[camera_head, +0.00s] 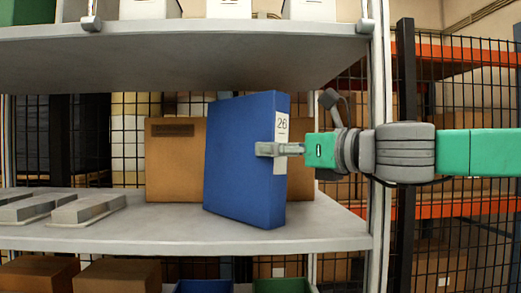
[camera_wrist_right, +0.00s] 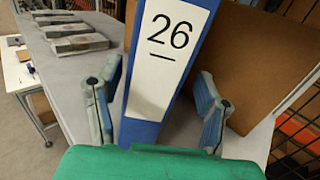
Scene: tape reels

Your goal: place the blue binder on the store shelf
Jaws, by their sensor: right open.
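The blue binder (camera_head: 240,160) stands upright on the middle store shelf (camera_head: 160,228), in front of a cardboard box. Its spine carries a white label with the number 26, which also shows on the binder (camera_wrist_right: 127,132) in the right wrist view. My right gripper (camera_head: 268,149) comes in from the right at the spine. In the right wrist view the fingers of my right gripper (camera_wrist_right: 158,105) are spread on either side of the spine, with gaps visible. My left gripper is not in view.
A cardboard box (camera_head: 172,165) stands behind the binder. Several grey flat items (camera_head: 88,208) lie on the shelf at the left, with bare shelf between them and the binder. A shelf post (camera_head: 379,230) rises at the right. An upper shelf (camera_head: 180,55) hangs above.

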